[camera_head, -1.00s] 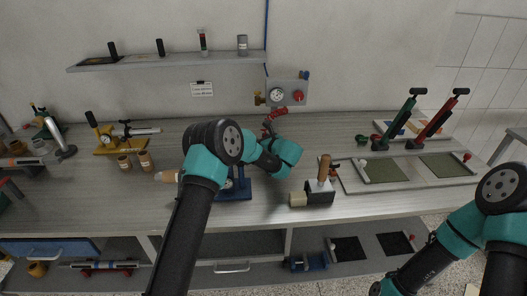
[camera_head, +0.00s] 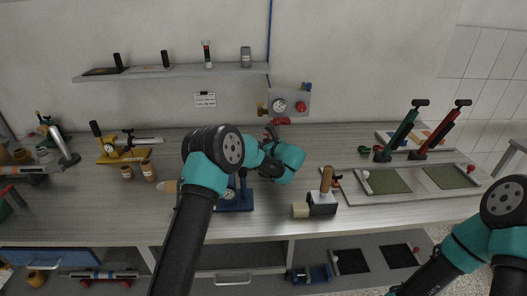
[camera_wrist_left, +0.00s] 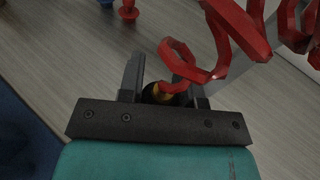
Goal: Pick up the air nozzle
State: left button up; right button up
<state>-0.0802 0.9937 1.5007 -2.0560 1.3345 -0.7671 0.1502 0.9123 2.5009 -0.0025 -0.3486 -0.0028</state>
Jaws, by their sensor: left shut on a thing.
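My left gripper (camera_head: 271,133) is over the workbench just below the red coiled hose (camera_head: 281,122). In the left wrist view its two dark fingers (camera_wrist_left: 160,82) are shut on the air nozzle (camera_wrist_left: 163,95). The nozzle shows as a dark round end with a yellow ring, partly hidden by the gripper's palm plate. The red coiled hose (camera_wrist_left: 232,42) loops from it toward the upper right. My right arm shows at the lower right of the head view; its gripper is outside the frame.
A regulator panel (camera_head: 298,98) with gauge is on the wall behind the gripper. A blue fixture (camera_head: 235,205) stands below my left arm. A wooden-handled tool on a black block (camera_head: 322,204) is to the right, beside a tray with green pads (camera_head: 415,196).

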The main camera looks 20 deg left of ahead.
pick_arm(q)
notch_tip(320, 180, up, 7)
dwell(0.3)
dwell(0.4)
